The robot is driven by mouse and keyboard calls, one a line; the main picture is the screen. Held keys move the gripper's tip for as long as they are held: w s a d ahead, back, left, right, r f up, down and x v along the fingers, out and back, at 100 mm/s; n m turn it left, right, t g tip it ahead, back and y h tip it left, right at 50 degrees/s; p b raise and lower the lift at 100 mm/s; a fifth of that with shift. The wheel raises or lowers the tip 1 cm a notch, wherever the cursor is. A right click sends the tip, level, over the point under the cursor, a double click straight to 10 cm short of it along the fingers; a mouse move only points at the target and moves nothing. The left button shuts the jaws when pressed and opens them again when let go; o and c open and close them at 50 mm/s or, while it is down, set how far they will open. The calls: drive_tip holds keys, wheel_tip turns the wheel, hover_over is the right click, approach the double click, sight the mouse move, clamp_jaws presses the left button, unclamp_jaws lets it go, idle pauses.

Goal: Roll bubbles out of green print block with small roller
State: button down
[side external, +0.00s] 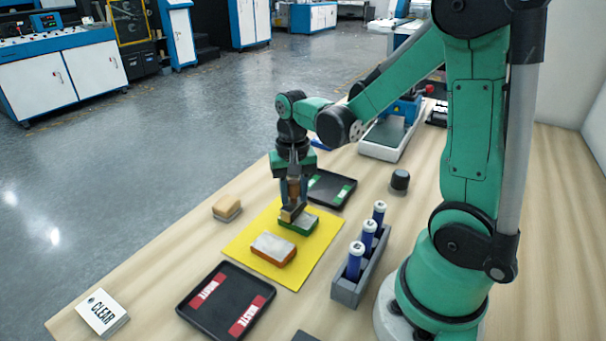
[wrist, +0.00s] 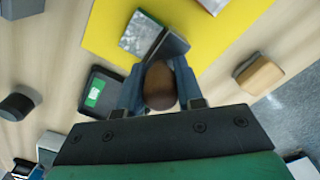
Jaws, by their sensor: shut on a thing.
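The green print block (side external: 304,227) has a grey top and lies on the yellow mat (side external: 315,262). It also shows in the wrist view (wrist: 142,34). My gripper (side external: 293,182) points down above the block's left side. In the wrist view its blue fingers (wrist: 160,92) are shut on the brown rounded handle of the small roller (wrist: 160,84). The roller's lower end (side external: 288,214) is at the block's top left edge. I cannot tell whether it presses on the block. Bubbles are too small to make out.
An orange-red block (side external: 273,250) lies nearby on the mat. A tan block (side external: 227,207) sits left of it. A green-labelled black tray (side external: 333,188) is behind, a red-labelled waste tray (side external: 227,300) in front. A grey rack (side external: 346,290) holds blue tubes at right.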

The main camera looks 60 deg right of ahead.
drive_tip(key=shift+w, duration=0.65)
drive_tip(key=shift+s, duration=2.15)
drive_tip(key=shift+w, duration=2.2)
drive_tip(key=shift+s+f, duration=0.1)
drive_tip(key=shift+s, duration=2.15)
wheel_tip(320, 180, up, 6)
